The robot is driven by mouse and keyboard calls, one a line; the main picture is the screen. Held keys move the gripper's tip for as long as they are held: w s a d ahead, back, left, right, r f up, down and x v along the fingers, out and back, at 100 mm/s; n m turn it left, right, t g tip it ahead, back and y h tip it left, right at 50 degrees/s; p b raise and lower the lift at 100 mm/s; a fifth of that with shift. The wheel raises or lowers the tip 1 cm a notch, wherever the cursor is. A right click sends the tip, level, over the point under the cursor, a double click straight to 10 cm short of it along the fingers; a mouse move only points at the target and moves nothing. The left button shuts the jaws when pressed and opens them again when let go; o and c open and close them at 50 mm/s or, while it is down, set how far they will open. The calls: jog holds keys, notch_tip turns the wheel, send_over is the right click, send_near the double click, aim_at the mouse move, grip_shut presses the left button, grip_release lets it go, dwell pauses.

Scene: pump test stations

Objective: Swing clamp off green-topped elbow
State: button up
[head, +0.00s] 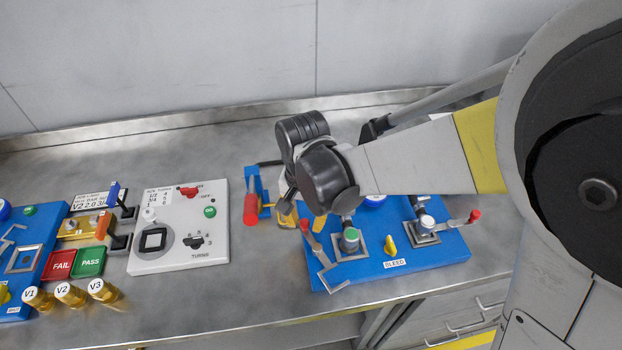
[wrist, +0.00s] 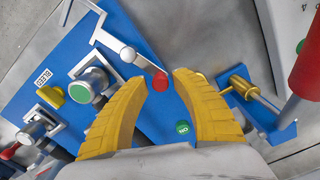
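The green-topped elbow (head: 350,240) stands on the blue board at right in the head view. It also shows in the wrist view (wrist: 86,90), left of my fingers. Its swing clamp (head: 322,262) is a grey metal bar in front and to the left of the elbow, ending in a red knob (head: 305,225). In the wrist view the knob (wrist: 160,82) appears between my yellow fingertips, with gaps beside it; its depth relative to them is unclear. My gripper (wrist: 163,78) is open. In the head view my arm partly hides my gripper (head: 302,217).
The white-topped elbow (head: 426,223) and its red-knobbed clamp stand to the right. A yellow bleed knob (head: 390,244) sits between the elbows. A red-handled tool (head: 250,209) stands left of my gripper.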

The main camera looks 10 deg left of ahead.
jog(key=shift+o, duration=0.3)
jog(key=shift+r, duration=0.1)
notch_tip(320, 180, up, 12)
dwell(0.3)
